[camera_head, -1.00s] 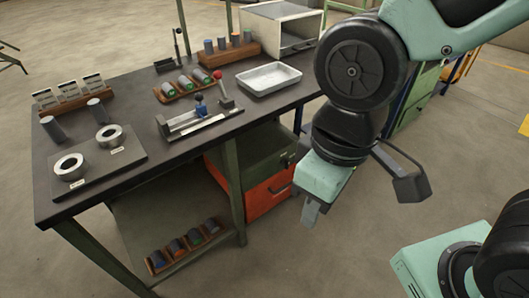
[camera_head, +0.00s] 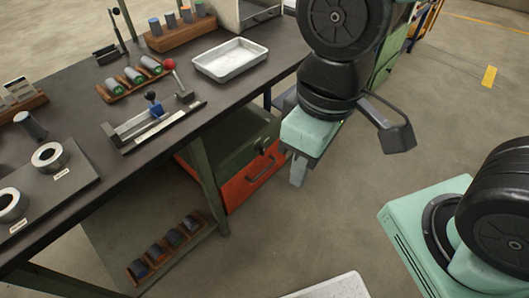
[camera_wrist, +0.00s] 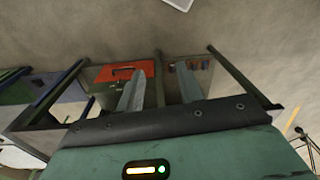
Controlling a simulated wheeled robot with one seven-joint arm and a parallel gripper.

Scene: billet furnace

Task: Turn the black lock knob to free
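A clamp-like fixture (camera_head: 150,128) sits on the dark workbench (camera_head: 75,95). A small black stand with an upright black-tipped handle (camera_head: 113,30) is at the bench's back. My gripper (camera_head: 298,170) hangs in front of the bench, below and right of the fixture and apart from it. In the wrist view my gripper's two fingers (camera_wrist: 159,88) are spread with nothing between them.
A metal tray (camera_head: 230,59), a rack of cylinders (camera_head: 133,78) and a plate with two rings (camera_head: 62,180) occupy the bench. An orange drawer (camera_head: 250,178) and a lower shelf with several cylinders (camera_head: 166,245) are underneath.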

